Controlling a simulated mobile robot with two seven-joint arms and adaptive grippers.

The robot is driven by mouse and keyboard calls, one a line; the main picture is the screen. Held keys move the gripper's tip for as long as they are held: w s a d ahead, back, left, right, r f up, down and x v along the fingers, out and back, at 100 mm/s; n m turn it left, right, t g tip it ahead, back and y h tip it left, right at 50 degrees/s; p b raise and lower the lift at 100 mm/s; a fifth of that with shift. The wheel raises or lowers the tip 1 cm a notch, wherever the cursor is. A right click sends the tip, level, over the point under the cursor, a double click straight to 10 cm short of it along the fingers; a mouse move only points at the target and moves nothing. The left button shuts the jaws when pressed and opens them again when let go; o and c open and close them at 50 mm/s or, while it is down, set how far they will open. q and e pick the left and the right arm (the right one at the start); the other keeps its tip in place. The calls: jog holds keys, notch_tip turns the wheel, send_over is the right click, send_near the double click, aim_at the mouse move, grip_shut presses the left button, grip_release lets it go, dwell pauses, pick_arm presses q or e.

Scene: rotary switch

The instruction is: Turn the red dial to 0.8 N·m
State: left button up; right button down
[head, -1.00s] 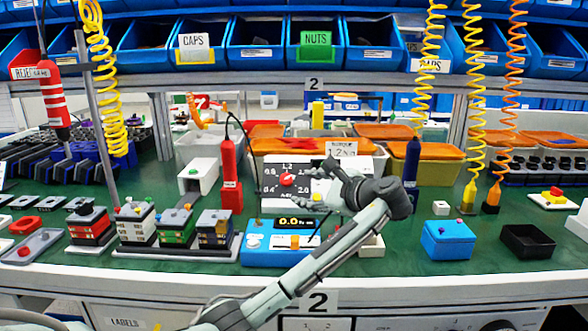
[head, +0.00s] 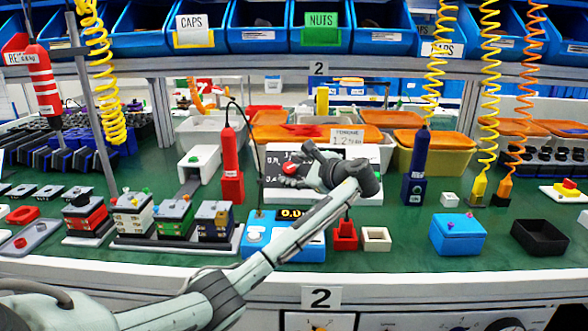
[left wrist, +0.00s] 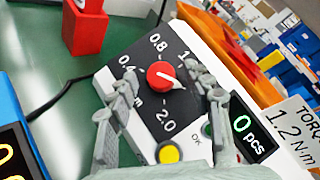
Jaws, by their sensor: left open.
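The red dial (head: 289,168) sits on a black panel (head: 272,158) at the middle of the bench. In the left wrist view the dial (left wrist: 160,73) has a white pointer aimed to the lower right, between the partly hidden mark after 0.8 and the 2.0 mark. The 0.8 mark is above the dial, 0.4 to its upper left. My left gripper (head: 299,168) is at the panel, its open fingers on either side of the dial. In the left wrist view the gripper (left wrist: 163,82) has a gap around the dial; contact cannot be told.
A yellow button (left wrist: 169,152) and a counter display reading 0 pcs (left wrist: 242,138) lie close to the fingers. A red tool (head: 231,165) stands left of the panel. A blue device (head: 262,231) is in front, partly behind my arm. A blue tool (head: 415,170) stands right.

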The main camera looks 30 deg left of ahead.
pick_arm(q)
jog(key=c, duration=1.2)
jog(key=shift+o, duration=0.2)
